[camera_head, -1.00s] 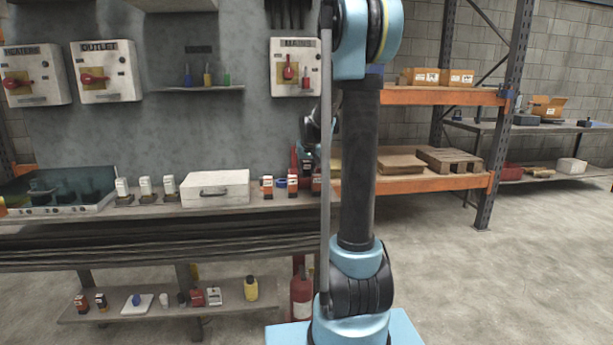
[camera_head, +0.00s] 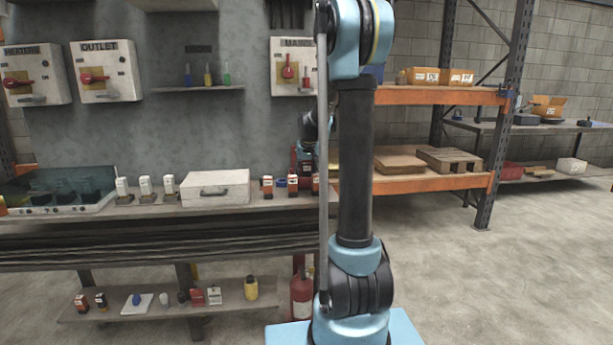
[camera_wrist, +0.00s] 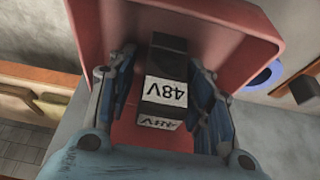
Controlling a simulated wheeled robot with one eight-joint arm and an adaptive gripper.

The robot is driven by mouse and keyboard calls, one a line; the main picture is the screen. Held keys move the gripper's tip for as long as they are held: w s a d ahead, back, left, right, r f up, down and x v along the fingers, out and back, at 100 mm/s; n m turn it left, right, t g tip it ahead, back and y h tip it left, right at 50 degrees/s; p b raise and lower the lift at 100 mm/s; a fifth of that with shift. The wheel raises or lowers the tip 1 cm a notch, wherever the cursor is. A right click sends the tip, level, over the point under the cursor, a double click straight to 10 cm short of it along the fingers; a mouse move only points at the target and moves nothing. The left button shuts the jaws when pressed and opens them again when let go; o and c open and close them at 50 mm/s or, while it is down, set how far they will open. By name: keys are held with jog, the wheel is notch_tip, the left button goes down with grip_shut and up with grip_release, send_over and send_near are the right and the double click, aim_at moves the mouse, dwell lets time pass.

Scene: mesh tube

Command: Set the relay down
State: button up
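The relay (camera_wrist: 165,92) is a black block with white labels reading 48V, upside down in the wrist view. It stands between the fingers of my gripper (camera_wrist: 160,85), inside a red open bin (camera_wrist: 88,25). A strip of red shows between the relay and the left finger; the right finger lies close against or beside the relay. The gripper looks open around it. Whether the relay's underside touches the bin floor is hidden. In the head view my arm covers most of the gripper and the bin, and only a bit of red shows at the bench's right end.
A blue ring (camera_wrist: 264,78) and another dark, white-labelled block (camera_wrist: 304,88) lie right of the bin. In the head view the bench holds a white case (camera_head: 215,188), several small relays (camera_head: 145,186) and a clear-lidded box (camera_head: 60,192). Switch boxes (camera_head: 105,72) hang on the wall above.

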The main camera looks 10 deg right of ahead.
jog(key=v, duration=1.2)
jog(key=s+f+g, duration=0.1)
jog(key=s+f, duration=0.1)
jog(key=s, duration=0.8)
jog(key=s+f, duration=0.3)
jog(key=s, duration=0.8)
jog(key=s+f, duration=0.7)
jog(key=s, duration=0.3)
jog(key=s+f+g, duration=0.1)
jog(key=s+f, duration=0.6)
jog(key=s, duration=0.3)
jog(key=shift+s+d, duration=0.2)
jog(key=shift+d, duration=0.05)
jog(key=shift+f, duration=0.1)
